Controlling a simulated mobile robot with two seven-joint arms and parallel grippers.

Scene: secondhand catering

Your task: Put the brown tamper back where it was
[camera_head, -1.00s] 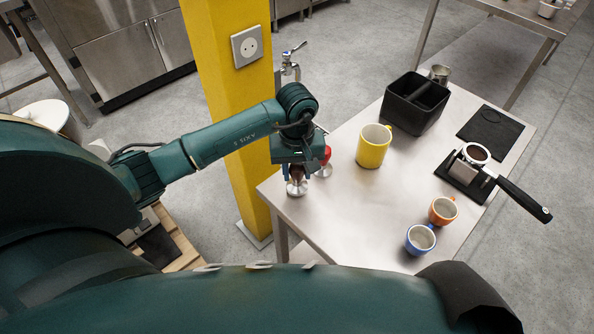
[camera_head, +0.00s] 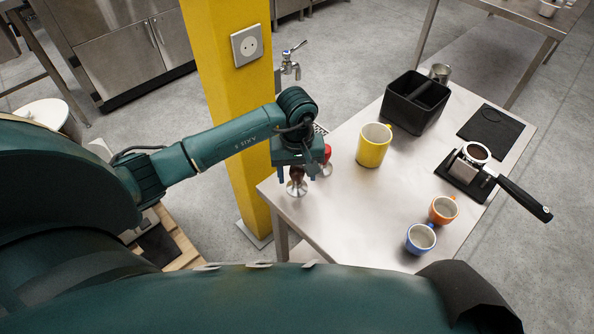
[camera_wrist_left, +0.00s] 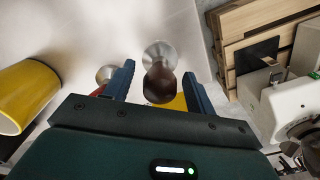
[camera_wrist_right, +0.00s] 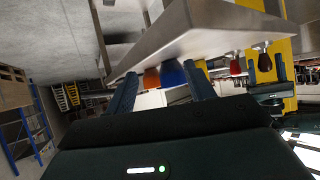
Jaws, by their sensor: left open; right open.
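The brown tamper (camera_head: 297,187) stands upright on its metal base near the left corner of the steel table. In the left wrist view its brown handle (camera_wrist_left: 160,88) lies between the spread fingers, with a gap on each side. My left gripper (camera_head: 296,176) is open around the handle from above and hides its top in the head view. The red tamper (camera_head: 326,158) stands just right of it, partly hidden by the gripper. In the right wrist view the brown tamper (camera_wrist_right: 264,61) and red tamper (camera_wrist_right: 235,66) show at a distance. My right gripper (camera_wrist_right: 162,88) is open and empty.
The steel table (camera_head: 330,220) also holds a yellow mug (camera_head: 373,146), a black knock box (camera_head: 416,103), a portafilter (camera_head: 478,155) on a stand, a black mat (camera_head: 491,133), an orange cup (camera_head: 443,209) and a blue cup (camera_head: 421,239). A yellow pillar (camera_head: 228,80) stands behind the left corner.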

